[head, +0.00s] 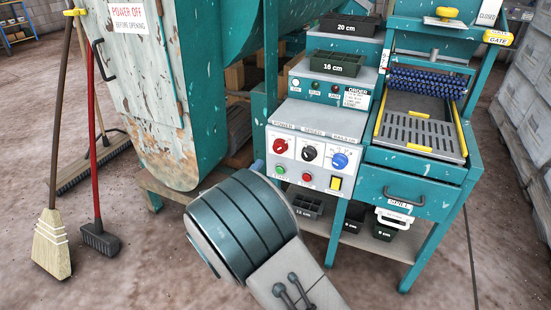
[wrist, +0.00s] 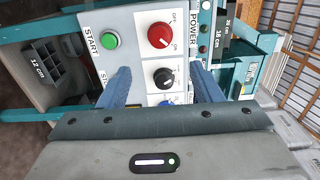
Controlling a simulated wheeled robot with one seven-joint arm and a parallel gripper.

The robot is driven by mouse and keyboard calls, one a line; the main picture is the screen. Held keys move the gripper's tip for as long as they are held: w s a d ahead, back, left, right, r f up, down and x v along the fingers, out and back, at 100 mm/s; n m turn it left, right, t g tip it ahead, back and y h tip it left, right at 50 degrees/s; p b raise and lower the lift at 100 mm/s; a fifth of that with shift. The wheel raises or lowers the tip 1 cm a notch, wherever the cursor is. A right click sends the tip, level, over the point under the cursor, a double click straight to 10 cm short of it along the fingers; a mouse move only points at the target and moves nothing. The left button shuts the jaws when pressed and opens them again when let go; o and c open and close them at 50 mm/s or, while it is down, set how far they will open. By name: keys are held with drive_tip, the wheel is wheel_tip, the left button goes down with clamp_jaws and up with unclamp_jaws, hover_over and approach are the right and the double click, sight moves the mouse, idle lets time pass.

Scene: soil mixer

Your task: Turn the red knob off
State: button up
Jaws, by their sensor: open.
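The red knob (head: 281,146) is the left one in the row of three on the white control panel (head: 318,135), under the POWER label. In the wrist view the red knob (wrist: 160,35) sits beyond my fingertips, with OFF and ON printed beside it; its white mark appears to lie toward the ON side. My gripper (wrist: 160,68) is open and empty, its two blue fingers apart, with the black knob (wrist: 163,77) showing between them. In the head view my arm hides most of the gripper.
The blue knob (head: 340,161) is at the panel's right. Below are a green button (head: 280,170), a red button (head: 306,178) and a yellow switch (head: 335,183). Brooms (head: 52,240) stand at the left.

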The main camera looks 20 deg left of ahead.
sight(278, 150)
drive_tip(key=w+b, duration=0.1)
drive_tip(key=w, duration=0.6)
drive_tip(key=w+d+b, duration=0.1)
drive_tip(key=w, duration=0.3)
drive_tip(key=shift+w+b, duration=0.2)
drive_tip(key=shift+b, duration=0.15)
drive_tip(key=shift+w, duration=0.8)
drive_tip(key=c, duration=1)
